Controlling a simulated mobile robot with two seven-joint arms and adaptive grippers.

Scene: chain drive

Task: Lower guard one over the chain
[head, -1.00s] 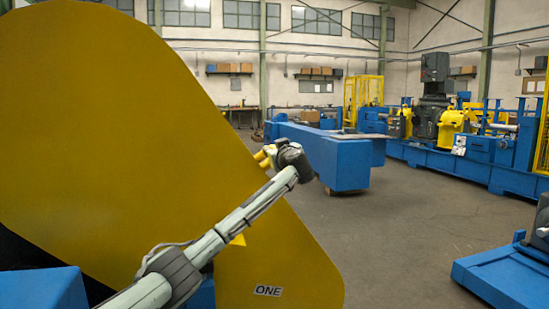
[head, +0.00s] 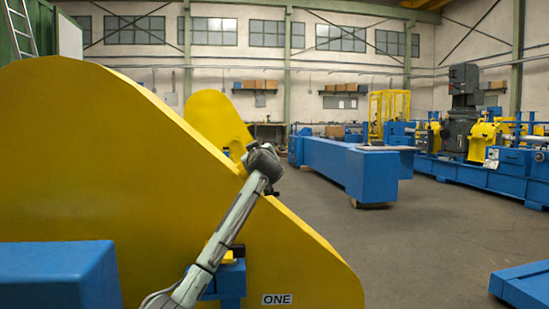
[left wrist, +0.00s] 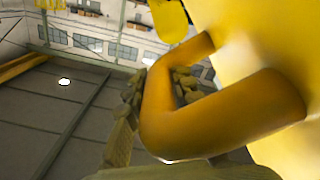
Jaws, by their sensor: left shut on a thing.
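Guard one (head: 130,160) is a large yellow plate with a rounded top and a sloping right edge, filling the left of the head view. Its "ONE" label (head: 277,299) is near the bottom right. My left gripper (head: 262,165) is at the guard's sloping edge. In the left wrist view its fingers are closed around the guard's yellow, bent-tube handle (left wrist: 160,110), and the guard's face (left wrist: 285,60) is beside it. The chain is not visible. My right gripper is not in view.
A second yellow plate (head: 212,112) stands behind guard one. A blue block (head: 60,275) is at lower left, in front of the guard. A long blue bench (head: 370,175) and blue machinery (head: 470,165) stand farther back. The grey floor right of the guard is open.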

